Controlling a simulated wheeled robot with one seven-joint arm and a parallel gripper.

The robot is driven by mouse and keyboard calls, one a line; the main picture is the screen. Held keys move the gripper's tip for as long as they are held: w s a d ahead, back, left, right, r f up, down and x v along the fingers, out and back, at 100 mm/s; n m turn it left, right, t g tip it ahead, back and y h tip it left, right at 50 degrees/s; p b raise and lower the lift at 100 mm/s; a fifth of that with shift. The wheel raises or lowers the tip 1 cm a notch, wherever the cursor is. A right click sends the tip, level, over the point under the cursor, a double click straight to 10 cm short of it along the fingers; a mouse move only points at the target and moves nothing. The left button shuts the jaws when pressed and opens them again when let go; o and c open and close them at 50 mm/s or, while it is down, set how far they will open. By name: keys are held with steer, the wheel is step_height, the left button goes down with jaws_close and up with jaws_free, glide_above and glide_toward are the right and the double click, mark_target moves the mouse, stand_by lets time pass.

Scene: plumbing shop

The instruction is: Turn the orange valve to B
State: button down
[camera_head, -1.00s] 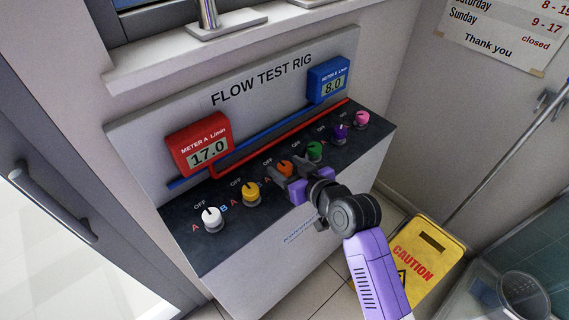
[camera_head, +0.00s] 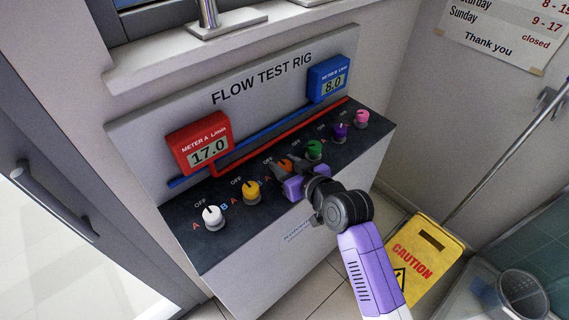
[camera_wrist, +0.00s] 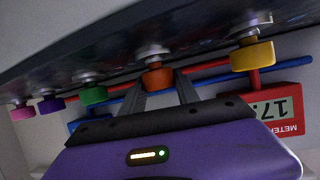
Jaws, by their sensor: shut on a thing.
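The orange valve (camera_head: 285,164) sits in the middle of the row of knobs on the dark panel of the flow test rig. It also shows in the wrist view (camera_wrist: 158,79), between the fingertips of my gripper (camera_wrist: 161,93). In the head view my gripper (camera_head: 282,174) reaches it from the front right and is shut on it. The fingers hide much of the knob there, and its pointer and its B mark cannot be read. An OFF label shows above it.
White (camera_head: 212,215) and yellow (camera_head: 251,190) knobs stand to the left; green (camera_head: 314,150), purple (camera_head: 340,131) and pink (camera_head: 361,118) ones to the right. Red meter A (camera_head: 200,143) reads 17.0; blue meter B (camera_head: 329,79) reads 8.0. A yellow caution sign (camera_head: 422,262) stands on the floor.

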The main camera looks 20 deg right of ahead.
steer(key=shift+a+r+m+p, duration=0.1)
steer(key=shift+r+m+p, duration=0.05)
steer(key=shift+m+p, duration=0.2)
steer(key=shift+m+h+p, duration=0.55)
steer(key=shift+h+p, duration=0.3)
steer(key=shift+h, duration=0.15)
steer(key=shift+m+h, duration=0.9)
steer(key=shift+h, duration=0.2)
steer(key=m+h+b, duration=0.1)
steer(key=h+b, duration=0.1)
steer(key=m+g+h+b, duration=0.1)
steer(key=m+b, duration=0.1)
steer(key=b, duration=0.1)
steer(key=shift+f+m+h+b, duration=0.3)
steer(key=shift+f+h+b, duration=0.05)
steer(key=shift+f+h, duration=0.05)
steer(key=m+g+h+b, duration=0.1)
steer(key=m+h+b, duration=0.1)
steer(key=m+g+h+b, duration=0.2)
steer(key=b, duration=0.1)
steer(key=shift+r+m, duration=0.2)
steer(key=shift+m, duration=0.1)
steer(key=shift+s+g, duration=0.1)
steer(key=shift+g, duration=0.3)
steer(key=c, duration=0.9)
jaws_free()
steer(key=shift+r, duration=0.1)
